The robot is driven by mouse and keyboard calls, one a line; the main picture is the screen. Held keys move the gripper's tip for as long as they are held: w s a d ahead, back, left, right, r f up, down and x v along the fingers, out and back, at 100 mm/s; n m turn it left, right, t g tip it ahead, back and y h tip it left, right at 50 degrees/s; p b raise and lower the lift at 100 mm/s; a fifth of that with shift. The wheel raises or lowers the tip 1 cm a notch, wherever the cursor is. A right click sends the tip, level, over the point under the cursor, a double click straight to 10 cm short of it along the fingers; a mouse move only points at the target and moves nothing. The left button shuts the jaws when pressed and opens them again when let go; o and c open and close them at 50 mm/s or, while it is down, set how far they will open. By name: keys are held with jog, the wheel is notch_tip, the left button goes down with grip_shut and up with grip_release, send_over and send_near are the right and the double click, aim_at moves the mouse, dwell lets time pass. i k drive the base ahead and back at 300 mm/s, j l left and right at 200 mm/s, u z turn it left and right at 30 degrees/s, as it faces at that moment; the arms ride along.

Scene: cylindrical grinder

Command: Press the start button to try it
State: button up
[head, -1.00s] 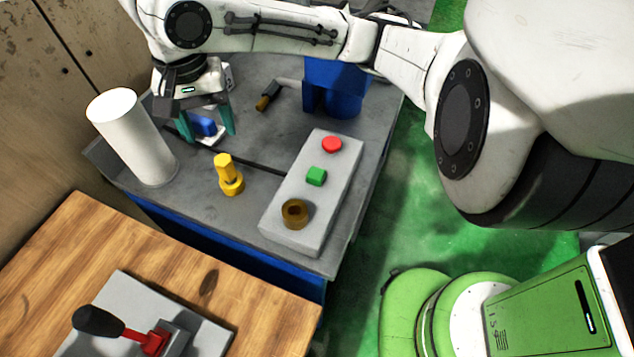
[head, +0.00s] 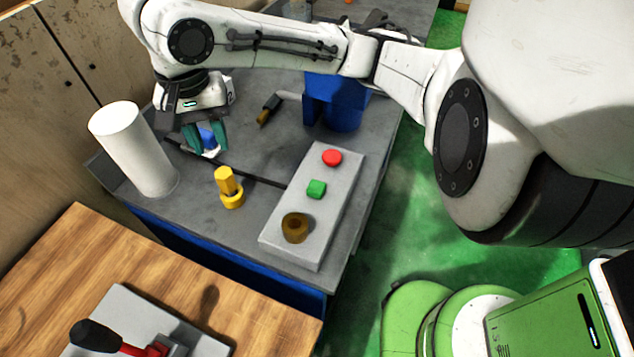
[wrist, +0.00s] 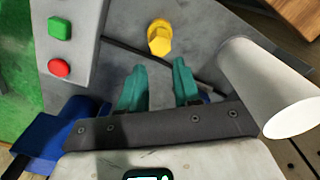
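A grey control box (head: 335,185) stands on the bench to the right of my gripper. It carries a red button (head: 332,157), a green button (head: 316,189) and a round brown knob (head: 295,227); no lettering is readable. In the wrist view the green button (wrist: 60,27) and red button (wrist: 59,68) show at upper left. My gripper (head: 207,146) is left of the box, its teal fingers pointing down and apart. The wrist view shows a gap between the fingers (wrist: 158,92). A small blue-and-white thing (head: 208,136) shows among the fingers in the head view; I cannot tell whether they touch it.
A yellow bolt-like piece (head: 228,188) stands between gripper and box. A white cylinder (head: 132,150) stands at left. A blue container (head: 338,102) and a brush-like tool (head: 268,108) lie behind. A wooden table (head: 75,255) with a black-handled lever (head: 95,336) is in front.

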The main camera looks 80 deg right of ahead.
aim_at(316, 189)
jog(key=k, duration=0.5)
jog(key=k+j, duration=0.15)
jog(key=k, duration=0.35)
